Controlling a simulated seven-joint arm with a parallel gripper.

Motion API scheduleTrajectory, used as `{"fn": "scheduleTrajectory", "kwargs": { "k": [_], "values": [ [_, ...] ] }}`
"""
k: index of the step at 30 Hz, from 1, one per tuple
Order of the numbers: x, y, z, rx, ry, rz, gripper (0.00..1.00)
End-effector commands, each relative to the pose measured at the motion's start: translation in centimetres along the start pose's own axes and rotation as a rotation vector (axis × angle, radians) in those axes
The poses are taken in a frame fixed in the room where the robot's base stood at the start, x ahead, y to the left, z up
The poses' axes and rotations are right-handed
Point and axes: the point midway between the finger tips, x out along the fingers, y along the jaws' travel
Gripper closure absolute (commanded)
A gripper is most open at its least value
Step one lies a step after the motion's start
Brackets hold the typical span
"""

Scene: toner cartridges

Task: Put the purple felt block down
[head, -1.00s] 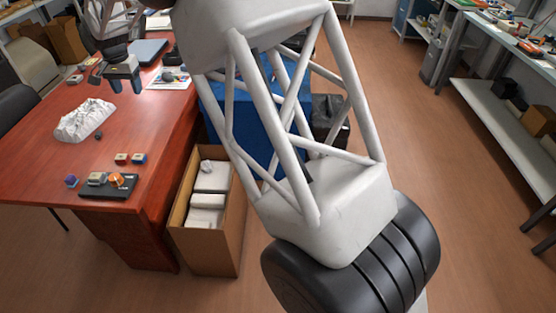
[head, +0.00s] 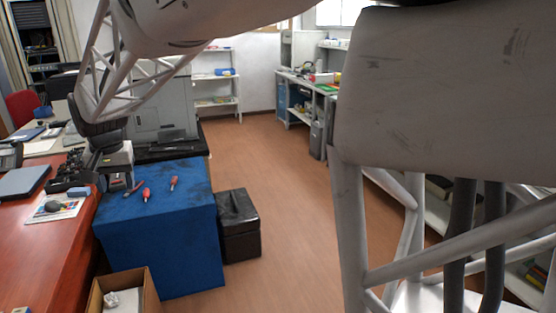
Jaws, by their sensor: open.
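I do not see the purple felt block in the head view now. My gripper (head: 100,188) is at the left, above the right edge of the red table (head: 62,240), beside the blue-covered table (head: 160,235). It points down and its fingers are apart. I make out nothing held between them, though the fingertips are small and dark against the clutter. The front part of the red table is outside the picture.
Several red-handled tools (head: 147,194) lie on the blue cloth. A large grey printer (head: 165,105) stands behind it. A black box (head: 238,225) and an open cardboard box (head: 125,290) stand on the floor. A mouse (head: 53,206) sits on a printed sheet. Open floor lies right of centre.

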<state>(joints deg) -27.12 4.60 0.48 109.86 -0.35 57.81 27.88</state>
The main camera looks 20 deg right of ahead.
Motion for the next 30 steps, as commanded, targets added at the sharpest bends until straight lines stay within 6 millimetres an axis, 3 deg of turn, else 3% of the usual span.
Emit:
{"fn": "scheduleTrajectory", "kwargs": {
  "k": [3,12,21,30],
  "values": [
    [-1.4,3.8,1.7,0.004,0.015,-0.002,0.44],
    [-3.0,12.1,6.7,0.005,0.034,0.005,0.44],
    [-3.8,19.2,12.7,0.006,0.056,0.014,0.44],
    [-3.6,25.2,19.4,0.007,0.078,0.026,0.44]
  ]
}}
